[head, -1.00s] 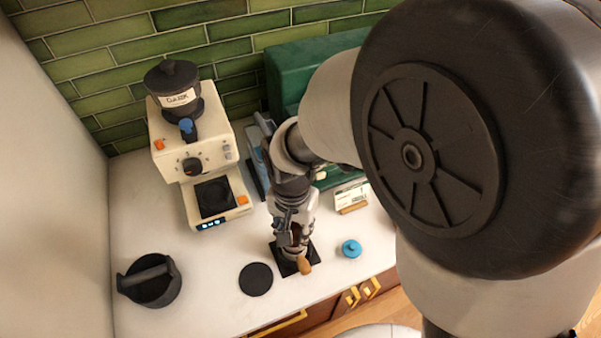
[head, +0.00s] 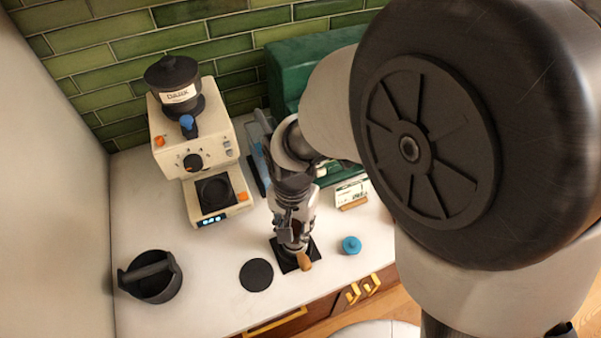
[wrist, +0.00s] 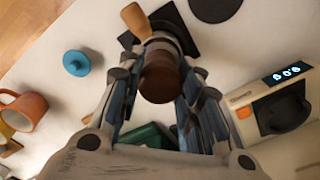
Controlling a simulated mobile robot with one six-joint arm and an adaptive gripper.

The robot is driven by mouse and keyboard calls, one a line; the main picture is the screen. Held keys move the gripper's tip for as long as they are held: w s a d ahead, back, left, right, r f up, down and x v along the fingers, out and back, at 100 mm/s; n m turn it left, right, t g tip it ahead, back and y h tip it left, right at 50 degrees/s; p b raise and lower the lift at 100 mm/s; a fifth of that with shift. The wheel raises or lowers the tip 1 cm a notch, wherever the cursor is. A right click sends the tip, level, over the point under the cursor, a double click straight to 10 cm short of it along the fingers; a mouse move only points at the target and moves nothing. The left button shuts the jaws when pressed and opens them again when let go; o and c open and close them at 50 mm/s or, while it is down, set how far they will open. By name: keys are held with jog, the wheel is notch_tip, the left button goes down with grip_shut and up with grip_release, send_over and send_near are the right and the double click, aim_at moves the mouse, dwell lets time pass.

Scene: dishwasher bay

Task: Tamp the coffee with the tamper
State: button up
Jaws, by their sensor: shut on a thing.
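My gripper (head: 293,232) points down over the black tamping mat (head: 279,252) near the counter's front edge. It also shows in the wrist view (wrist: 162,58), shut on the tamper (wrist: 159,82), which has a round brown wooden handle. The portafilter lies on the mat under the gripper; its wooden handle (head: 305,262) sticks out toward the front edge, and shows in the wrist view too (wrist: 137,18). The tamper stands over the portafilter basket. The fingers hide the tamper's base and the coffee, so I cannot tell whether they touch.
A cream grinder (head: 193,150) with a dark hopper stands at the back left. A black knock box (head: 150,277) is at the front left. A round black disc (head: 256,275) lies left of the mat, a blue knobbed piece (head: 351,245) right. An orange mug (wrist: 24,110) shows in the wrist view.

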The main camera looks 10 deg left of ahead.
jog(key=shift+f+b, duration=0.65)
jog(key=shift+f, duration=0.2)
dwell(0.7)
jog(key=shift+s+d+f, duration=0.1)
dwell(0.9)
jog(key=shift+r+p, duration=2.95)
jog(key=shift+r, duration=0.7)
